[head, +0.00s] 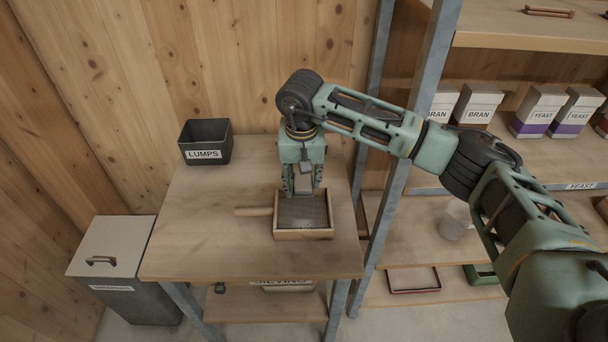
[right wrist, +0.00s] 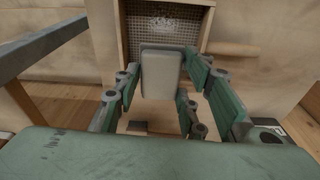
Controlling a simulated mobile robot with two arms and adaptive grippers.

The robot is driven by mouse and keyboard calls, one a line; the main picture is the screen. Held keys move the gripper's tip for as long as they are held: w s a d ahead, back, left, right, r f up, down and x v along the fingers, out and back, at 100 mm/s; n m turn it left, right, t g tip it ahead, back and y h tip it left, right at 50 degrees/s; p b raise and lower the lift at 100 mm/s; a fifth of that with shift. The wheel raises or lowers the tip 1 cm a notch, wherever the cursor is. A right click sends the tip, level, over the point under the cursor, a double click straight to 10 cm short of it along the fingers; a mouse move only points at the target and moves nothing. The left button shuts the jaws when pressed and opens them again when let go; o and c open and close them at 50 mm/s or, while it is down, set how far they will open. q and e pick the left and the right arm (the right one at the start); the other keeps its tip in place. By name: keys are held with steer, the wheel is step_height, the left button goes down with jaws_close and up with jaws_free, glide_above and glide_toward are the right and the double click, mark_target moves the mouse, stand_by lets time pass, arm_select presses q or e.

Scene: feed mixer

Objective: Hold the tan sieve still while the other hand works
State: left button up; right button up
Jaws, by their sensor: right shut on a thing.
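The tan sieve (head: 304,235) lies on the wooden table, a square wooden frame with dark mesh and a handle (head: 254,211) pointing left. In the right wrist view its frame (right wrist: 124,40) and mesh show at the top, with pale specks on the mesh. My right gripper (head: 304,190) points down over the sieve's back edge. It is shut on a pale grey block (right wrist: 162,72), which covers part of the mesh in that view. I cannot tell whether the block touches the mesh. My left gripper is not in view, and no gripper shows on the sieve handle.
A dark bin labelled LUMPS (head: 206,142) stands at the table's back left. A lidded grey bin (head: 112,245) is on the floor at left. A metal shelf post (head: 408,150) and shelves with BRAN and YEAST boxes stand at right. The table's front left is clear.

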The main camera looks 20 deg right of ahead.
steer(key=b, duration=0.2)
glide_toward(303, 215)
steer(key=shift+w+d+f, duration=0.15)
step_height(303, 215, down, 4)
steer(key=b, duration=0.3)
steer(key=shift+b, duration=0.35)
steer(key=shift+f, duration=0.35)
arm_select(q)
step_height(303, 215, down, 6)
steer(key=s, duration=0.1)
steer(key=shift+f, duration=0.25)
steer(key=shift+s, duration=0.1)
arm_select(e)
steer(key=shift+r, duration=0.3)
step_height(303, 215, up, 12)
steer(key=p, duration=0.5)
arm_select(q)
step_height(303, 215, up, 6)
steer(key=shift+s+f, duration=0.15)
